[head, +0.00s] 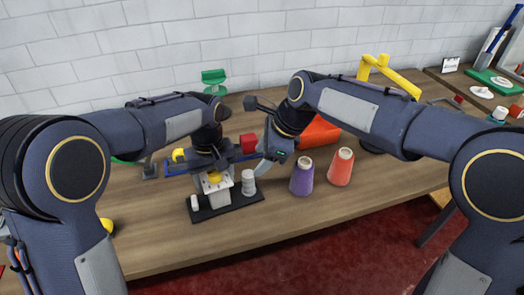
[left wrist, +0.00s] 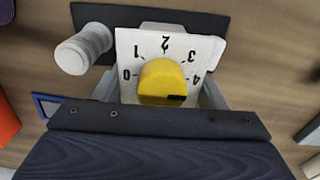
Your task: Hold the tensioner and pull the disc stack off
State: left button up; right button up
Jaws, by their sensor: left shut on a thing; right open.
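The tensioner is a white dial plate (head: 214,184) with a yellow knob, standing on a black base (head: 228,208). In the left wrist view the plate (left wrist: 127,48) shows numbers 0 to 4 around the yellow knob (left wrist: 160,80). The pale, ridged disc stack (head: 248,183) stands upright on the base, right of the dial; it also shows in the left wrist view (left wrist: 83,49). My left gripper (head: 212,168) is shut on the tensioner body from behind the plate; its fingertips are largely hidden. My right gripper (head: 263,166) is open, above and right of the disc stack, apparently apart from it.
A purple cone (head: 302,178) and an orange cone (head: 341,168) stand right of the base. A red block (head: 248,143) and an orange-red object (head: 318,132) lie behind. A small white post (head: 194,203) stands at the base's left end. The table front is mostly clear.

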aim_at(248, 173)
jog(key=a+f+m, duration=0.1)
jog(key=f, duration=0.2)
jog(key=w+a+f+m, duration=0.1)
jog(key=a+f+m, duration=0.1)
jog(key=f, duration=0.2)
jog(key=w+a+f+m+h, duration=0.1)
jog(key=f, duration=0.2)
jog(key=shift+a+f, duration=0.2)
jog(key=shift+f, duration=0.05)
jog(key=c, duration=1.1)
jog(key=shift+o, duration=0.2)
jog(key=shift+r, duration=0.2)
